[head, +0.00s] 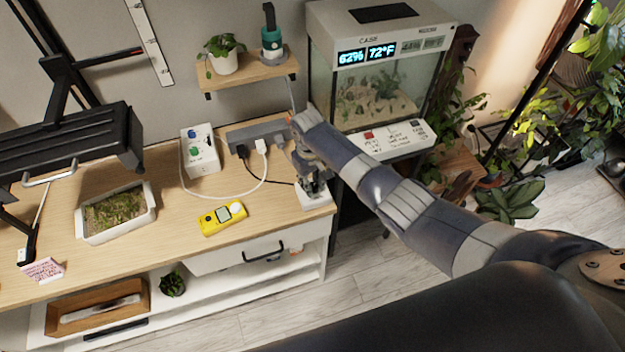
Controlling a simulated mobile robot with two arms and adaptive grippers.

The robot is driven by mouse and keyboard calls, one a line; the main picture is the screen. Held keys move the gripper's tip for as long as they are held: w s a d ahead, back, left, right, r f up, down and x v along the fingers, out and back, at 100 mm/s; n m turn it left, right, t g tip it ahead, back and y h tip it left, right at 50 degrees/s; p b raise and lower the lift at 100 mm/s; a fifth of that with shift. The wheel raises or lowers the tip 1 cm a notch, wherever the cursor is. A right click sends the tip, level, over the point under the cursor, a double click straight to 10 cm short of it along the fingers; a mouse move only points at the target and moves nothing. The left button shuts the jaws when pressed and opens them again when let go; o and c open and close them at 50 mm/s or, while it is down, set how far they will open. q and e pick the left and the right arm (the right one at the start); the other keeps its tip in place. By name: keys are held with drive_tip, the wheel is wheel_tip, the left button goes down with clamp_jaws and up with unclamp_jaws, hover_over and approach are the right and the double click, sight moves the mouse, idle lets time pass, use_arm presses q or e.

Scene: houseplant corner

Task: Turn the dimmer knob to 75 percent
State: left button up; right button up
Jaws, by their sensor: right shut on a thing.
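The dimmer is a small white box (318,204) at the right front corner of the wooden bench, in the head view. My right gripper (314,187) points down onto the top of this box, with its arm coming in from the right. It is shut on the dimmer knob, which its fingers hide. The knob's setting and any scale marks cannot be read. My left gripper is not in view.
On the bench (283,213) are a yellow meter (222,218), a white carton (200,150), a seedling tray (117,214) and a grey power strip (258,133) with cables running close to the dimmer. A glass terrarium (375,90) stands behind my right arm.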

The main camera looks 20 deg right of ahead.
drive_tip(key=shift+w+r+m, duration=0.1)
drive_tip(key=shift+m, duration=0.3)
drive_tip(key=o, duration=1.1)
drive_tip(key=r, duration=1.2)
drive_tip(key=shift+a, duration=0.35)
